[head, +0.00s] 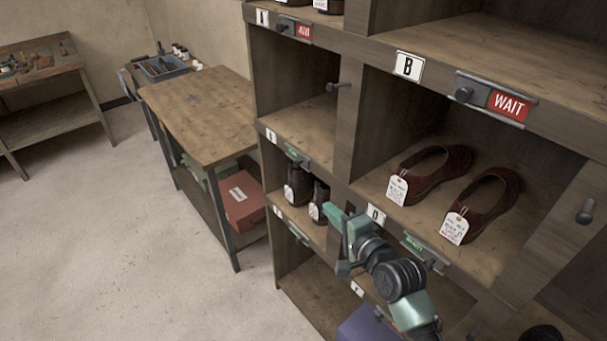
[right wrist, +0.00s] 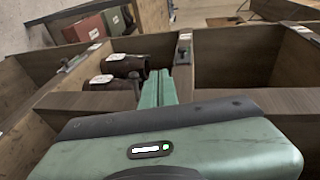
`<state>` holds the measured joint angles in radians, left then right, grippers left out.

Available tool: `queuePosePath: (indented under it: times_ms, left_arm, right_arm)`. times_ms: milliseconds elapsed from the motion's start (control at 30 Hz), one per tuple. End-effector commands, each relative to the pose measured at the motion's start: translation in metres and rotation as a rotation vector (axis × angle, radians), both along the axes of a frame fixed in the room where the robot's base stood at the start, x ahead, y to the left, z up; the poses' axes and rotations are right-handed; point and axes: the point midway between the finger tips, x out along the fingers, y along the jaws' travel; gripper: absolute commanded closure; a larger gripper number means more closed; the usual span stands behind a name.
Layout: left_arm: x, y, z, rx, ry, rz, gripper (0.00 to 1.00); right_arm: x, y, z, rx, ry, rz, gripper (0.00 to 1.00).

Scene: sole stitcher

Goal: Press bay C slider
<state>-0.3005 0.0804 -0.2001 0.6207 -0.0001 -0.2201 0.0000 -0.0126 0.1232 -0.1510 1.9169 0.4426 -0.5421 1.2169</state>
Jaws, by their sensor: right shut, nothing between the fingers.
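The small slider (head: 297,155) with a green sign sits on the left column's shelf edge, beside a white label (head: 271,135) that is too small to read clearly; by its place between A and the lower labels it looks like C. Dark boots (head: 300,190) with white tags stand in the bay below this edge. My right gripper (head: 333,214) is shut and empty, in front of the shelves, below and right of that slider and apart from it. Its green fingers (right wrist: 157,88) also show in the right wrist view. My left gripper is out of view.
Label B (head: 408,66) has a slider with a red WAIT sign (head: 509,104). Label D (head: 376,214) has a green-signed slider (head: 427,250) close to my right arm. Dark red shoes (head: 430,172) stand above D. Dark pegs (head: 337,87) stick out of the uprights. Floor at left is clear.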

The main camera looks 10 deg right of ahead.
Motion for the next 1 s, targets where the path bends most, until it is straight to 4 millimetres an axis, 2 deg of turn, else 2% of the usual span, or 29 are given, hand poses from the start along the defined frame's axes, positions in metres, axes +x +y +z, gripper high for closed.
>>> queuePosePath:
  times_ms: [33,133,567,767,1000]
  left_arm:
    - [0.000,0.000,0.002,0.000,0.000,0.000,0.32]
    - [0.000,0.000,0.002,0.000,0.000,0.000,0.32]
    - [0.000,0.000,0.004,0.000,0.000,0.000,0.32]
    - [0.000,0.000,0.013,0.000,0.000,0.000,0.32]
    - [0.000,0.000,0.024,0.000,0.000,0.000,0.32]
  right_arm:
    - [0.001,0.001,0.013,0.026,-0.012,0.000,1.00]
    - [0.001,0.002,0.024,0.057,-0.023,0.000,1.00]
    - [0.007,0.004,0.024,0.060,-0.024,-0.001,1.00]
    - [0.036,0.015,0.021,0.059,-0.024,0.000,1.00]
    - [0.082,0.033,0.013,0.057,-0.024,0.000,1.00]
